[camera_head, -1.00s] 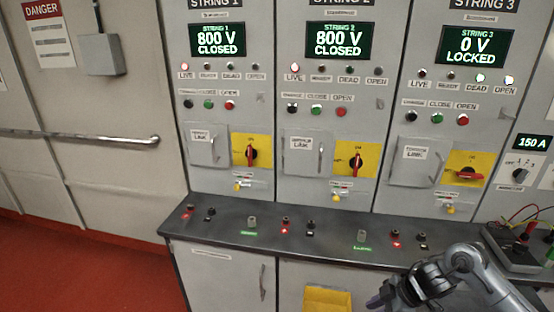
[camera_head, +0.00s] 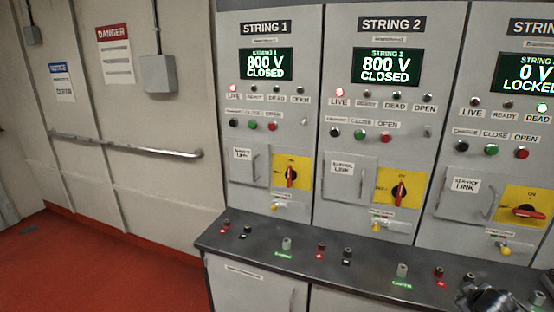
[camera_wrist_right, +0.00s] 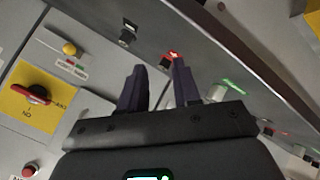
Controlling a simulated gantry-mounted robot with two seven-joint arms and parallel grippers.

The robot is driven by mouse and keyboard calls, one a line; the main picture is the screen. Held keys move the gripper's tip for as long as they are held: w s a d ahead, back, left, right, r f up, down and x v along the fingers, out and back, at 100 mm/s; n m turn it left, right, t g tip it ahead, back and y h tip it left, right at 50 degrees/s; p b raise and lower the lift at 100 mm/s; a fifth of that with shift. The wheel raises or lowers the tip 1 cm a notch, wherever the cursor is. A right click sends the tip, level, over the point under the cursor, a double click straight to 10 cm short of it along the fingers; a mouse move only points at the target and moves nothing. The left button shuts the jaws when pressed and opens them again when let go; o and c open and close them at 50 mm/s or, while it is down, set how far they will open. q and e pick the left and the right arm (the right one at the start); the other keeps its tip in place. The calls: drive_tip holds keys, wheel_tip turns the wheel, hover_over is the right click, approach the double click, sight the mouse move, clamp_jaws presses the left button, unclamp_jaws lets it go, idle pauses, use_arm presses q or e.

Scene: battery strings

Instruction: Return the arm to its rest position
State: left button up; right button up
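My right arm (camera_head: 492,300) shows at the bottom right corner of the head view, cut off by the frame edge, in front of the counter. In the right wrist view my right gripper (camera_wrist_right: 160,85) has its two dark fingers apart with nothing held between them. The fingers point at the panel and counter, with a red-marked terminal (camera_wrist_right: 170,58) beyond their tips. My left gripper is in neither current view.
A dark counter (camera_head: 262,254) with terminals runs below the cabinets. String 1 (camera_head: 266,65) and String 2 (camera_head: 387,67) read 800 V closed; String 3 (camera_head: 530,72) is partly cut off and reads locked. A handrail (camera_head: 125,145) crosses the left wall above open red floor.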

drive_tip(key=s+d+m+g+h, duration=0.3)
drive_tip(key=s+d+m+g, duration=0.3)
drive_tip(key=s+d, duration=0.25)
drive_tip(key=s+a+f+n+y, duration=0.1)
drive_tip(key=s+a+f, duration=0.35)
drive_tip(key=a, duration=0.35)
drive_tip(key=s+a+f+n+t+y, duration=0.1)
drive_tip(key=s+a+f+n, duration=0.15)
drive_tip(key=a+f, duration=0.45)
drive_tip(key=s+a+f+n+y, duration=0.1)
drive_tip(key=s+a+f+y, duration=0.2)
drive_tip(key=a, duration=0.7)
drive_tip(key=s+a+r+y, duration=0.2)
drive_tip(key=s+a+y, duration=0.1)
drive_tip(key=s+a, duration=1.55)
wheel_tip(320, 180, up, 36)
drive_tip(key=s+d+p, duration=0.1)
drive_tip(key=d+p, duration=0.1)
drive_tip(key=p, duration=3.4)
drive_tip(key=shift+s+f, duration=0.15)
drive_tip(key=shift+s, duration=0.25)
